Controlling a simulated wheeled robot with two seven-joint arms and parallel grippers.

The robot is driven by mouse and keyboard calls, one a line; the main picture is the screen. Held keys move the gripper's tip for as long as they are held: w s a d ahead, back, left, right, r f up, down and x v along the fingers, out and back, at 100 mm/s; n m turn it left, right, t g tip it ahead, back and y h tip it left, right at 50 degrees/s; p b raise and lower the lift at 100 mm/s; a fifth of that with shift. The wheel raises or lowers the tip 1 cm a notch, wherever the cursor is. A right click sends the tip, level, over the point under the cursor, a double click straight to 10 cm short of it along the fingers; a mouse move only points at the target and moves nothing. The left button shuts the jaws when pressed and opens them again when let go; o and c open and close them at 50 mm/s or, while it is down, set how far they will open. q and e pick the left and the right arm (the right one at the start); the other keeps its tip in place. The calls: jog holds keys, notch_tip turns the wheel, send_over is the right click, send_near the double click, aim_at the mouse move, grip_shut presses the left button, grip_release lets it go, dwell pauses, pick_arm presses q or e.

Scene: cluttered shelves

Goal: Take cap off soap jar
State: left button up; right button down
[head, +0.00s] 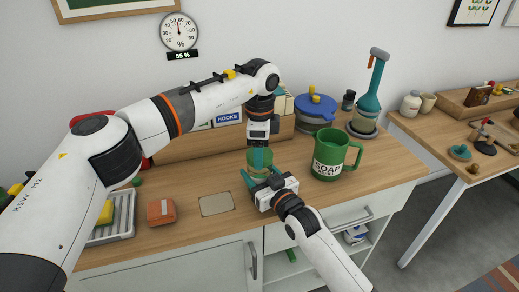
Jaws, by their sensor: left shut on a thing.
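A small green jar (260,165) stands near the front of the wooden counter, partly hidden by both grippers. My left gripper (258,157) reaches down from above and is shut at the jar's top; its fingers hide most of the cap. My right gripper (262,181) comes from the lower right, with teal fingers on either side of the jar's lower part. I cannot tell whether they press on it. A green mug-like vessel with a handle and a white SOAP label (328,168) stands to the right, apart from both grippers.
Behind are a wooden box with a HOOKS label (228,118), a blue-lidded pot (315,112) and a teal bottle (368,95). A grey rack (120,218), an orange box (160,211) and a beige mat (216,204) lie left. The counter's front edge is close.

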pick_arm(q)
jog(key=shift+r, duration=0.15)
pick_arm(e)
jog(key=shift+f, duration=0.1)
pick_arm(q)
jog(key=shift+r, duration=0.95)
jog(key=shift+r, duration=2)
pick_arm(e)
jog(key=shift+c, duration=1.6)
grip_release()
